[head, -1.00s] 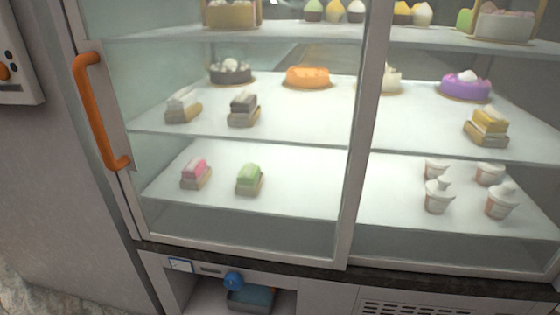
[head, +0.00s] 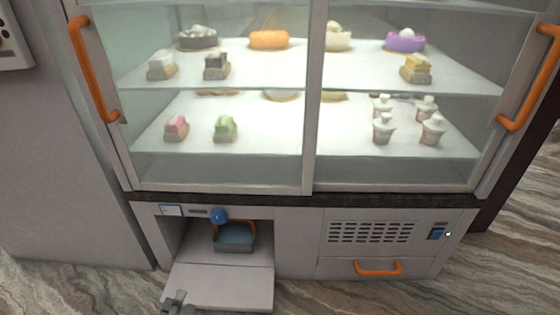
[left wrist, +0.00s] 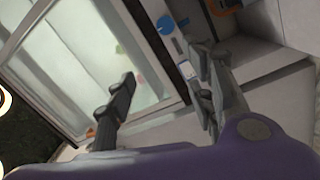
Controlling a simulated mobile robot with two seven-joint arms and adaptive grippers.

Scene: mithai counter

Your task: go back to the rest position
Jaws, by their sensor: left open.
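My left gripper (head: 178,303) shows at the bottom edge of the head view, in front of the lowered flap (head: 235,285) of the lower cabinet. In the left wrist view its two dark fingers are apart with nothing between them (left wrist: 163,85). I cannot tell from the head view whether it touches the flap. My right gripper is not in view.
The glass display case (head: 308,120) holds sweets on shelves and has an orange handle (head: 93,70) at the left. Below, the open compartment contains a blue-grey bin (head: 234,237), with a blue knob (head: 218,216) above it. A drawer with an orange handle (head: 379,268) is shut.

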